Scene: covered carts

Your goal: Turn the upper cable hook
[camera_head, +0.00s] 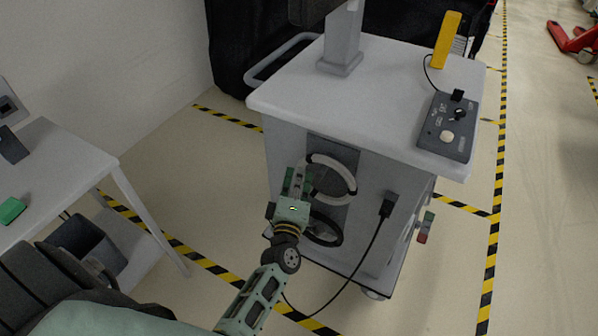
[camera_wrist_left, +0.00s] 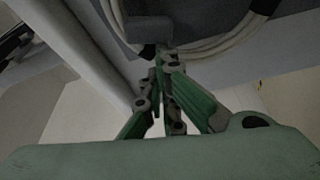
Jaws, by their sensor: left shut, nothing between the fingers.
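The white cart (camera_head: 290,130) has a recessed dark panel on its side. A white cable (camera_head: 345,172) hangs there in a coil, with a black coil (camera_head: 334,238) below it. My left gripper (camera_head: 297,172) is shut and empty in front of the panel, at the left of the white coil. In the left wrist view, its fingertips (camera_wrist_left: 163,54) are close to a dark block (camera_wrist_left: 148,30), which seems to be the upper cable hook, and to the white cable (camera_wrist_left: 215,46). I cannot tell if they touch. In the head view I cannot make out the hook clearly. My right gripper is not in view.
A grey control box (camera_head: 447,127) sits on the cart top (camera_head: 385,95). A black plug (camera_head: 388,205) with a hanging cable is on the cart's side, right of the coils. A white table (camera_head: 62,165) stands at the left. Open floor lies between.

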